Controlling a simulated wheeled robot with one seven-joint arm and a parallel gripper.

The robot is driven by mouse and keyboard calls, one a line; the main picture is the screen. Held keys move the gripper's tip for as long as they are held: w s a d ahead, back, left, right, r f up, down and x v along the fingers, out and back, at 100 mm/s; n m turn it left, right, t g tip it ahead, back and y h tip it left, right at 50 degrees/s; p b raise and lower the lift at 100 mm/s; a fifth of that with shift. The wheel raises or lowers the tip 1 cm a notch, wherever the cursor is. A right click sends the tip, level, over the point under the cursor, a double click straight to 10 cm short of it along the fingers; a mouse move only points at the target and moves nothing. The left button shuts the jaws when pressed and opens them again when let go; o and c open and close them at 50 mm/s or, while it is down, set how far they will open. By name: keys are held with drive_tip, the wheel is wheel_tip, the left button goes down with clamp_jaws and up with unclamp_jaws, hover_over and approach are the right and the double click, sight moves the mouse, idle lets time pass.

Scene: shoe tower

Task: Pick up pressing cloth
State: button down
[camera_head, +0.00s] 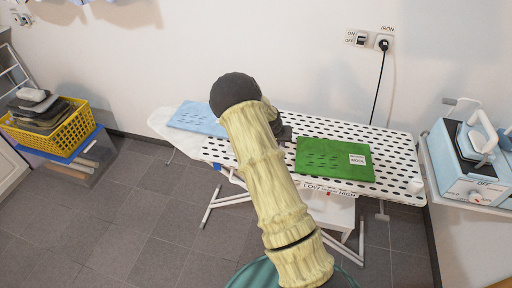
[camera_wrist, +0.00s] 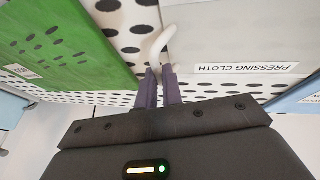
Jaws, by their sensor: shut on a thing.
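The pressing cloth (camera_wrist: 235,60) is a pale grey flat piece with a white label that reads PRESSING CLOTH, upside down in the wrist view. A white curved loop (camera_wrist: 161,42) stands at its left edge. My gripper (camera_wrist: 159,73) is shut on this loop, with its two dark fingers close together at the loop's lower end. In the head view my arm hides the cloth and the fingertips. The cloth lies over or just above the dotted ironing board (camera_head: 398,167); I cannot tell whether it is lifted.
A green flat piece (camera_head: 334,158) lies to the right on the board, and a light blue one (camera_head: 196,118) to the left. An iron (camera_head: 478,141) stands on a light blue unit at right. A yellow basket (camera_head: 72,130) stands at far left. Grey floor is clear at front left.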

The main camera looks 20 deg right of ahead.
drive_tip(key=shift+w+r, duration=0.1)
drive_tip(key=shift+r, duration=0.4)
wheel_tip(320, 180, up, 9)
drive_tip(key=shift+b, duration=0.4)
drive_tip(key=shift+d, duration=0.1)
